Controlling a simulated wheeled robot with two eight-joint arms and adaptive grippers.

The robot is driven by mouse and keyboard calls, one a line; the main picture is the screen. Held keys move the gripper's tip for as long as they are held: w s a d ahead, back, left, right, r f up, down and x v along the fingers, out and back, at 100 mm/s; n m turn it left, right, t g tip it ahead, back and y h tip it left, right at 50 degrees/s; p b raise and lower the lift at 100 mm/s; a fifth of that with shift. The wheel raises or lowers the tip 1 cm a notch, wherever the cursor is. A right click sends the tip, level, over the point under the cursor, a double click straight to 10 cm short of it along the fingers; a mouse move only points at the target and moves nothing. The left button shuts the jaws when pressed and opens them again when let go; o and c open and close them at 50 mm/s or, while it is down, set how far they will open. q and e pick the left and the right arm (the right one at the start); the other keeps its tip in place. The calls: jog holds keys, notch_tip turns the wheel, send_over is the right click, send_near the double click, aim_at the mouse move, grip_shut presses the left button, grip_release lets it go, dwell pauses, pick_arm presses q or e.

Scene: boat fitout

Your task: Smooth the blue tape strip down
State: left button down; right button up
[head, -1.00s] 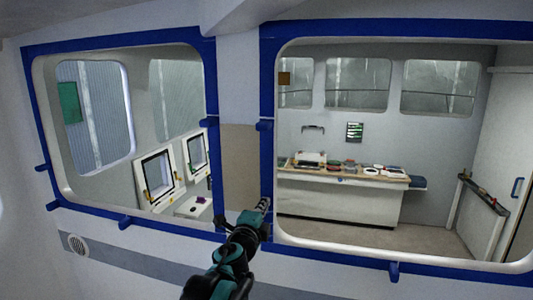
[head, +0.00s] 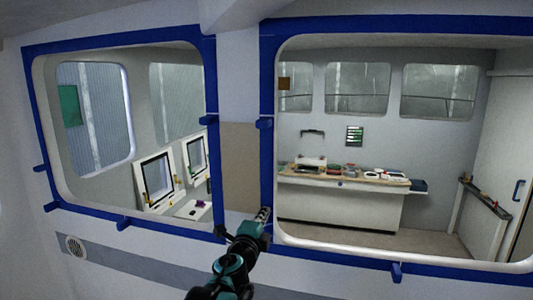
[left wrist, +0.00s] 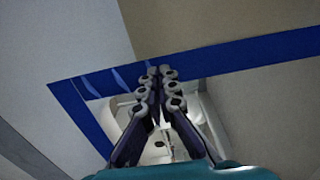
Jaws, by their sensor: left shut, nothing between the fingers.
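Blue tape (head: 267,75) runs around the frames of two windows. Its vertical strip on the left side of the right window stands beside a bare beige panel (head: 240,165). My left gripper (head: 264,213) is shut and empty, with its fingertips at the lower part of that strip. In the left wrist view, the closed fingertips (left wrist: 160,71) lie over the blue strip (left wrist: 240,56). The strip shows paler creases or ripples (left wrist: 121,80) to the left of the fingertips. Whether the fingertips touch the tape I cannot tell. My right gripper is not in view.
Short blue tabs stick out from the tape, such as one below the right window (head: 397,271). A round vent (head: 75,247) sits at lower left. Through the windows show a counter (head: 340,207) with several items and two white-framed consoles.

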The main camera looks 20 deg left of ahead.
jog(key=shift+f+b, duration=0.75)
jog(key=shift+b, duration=0.1)
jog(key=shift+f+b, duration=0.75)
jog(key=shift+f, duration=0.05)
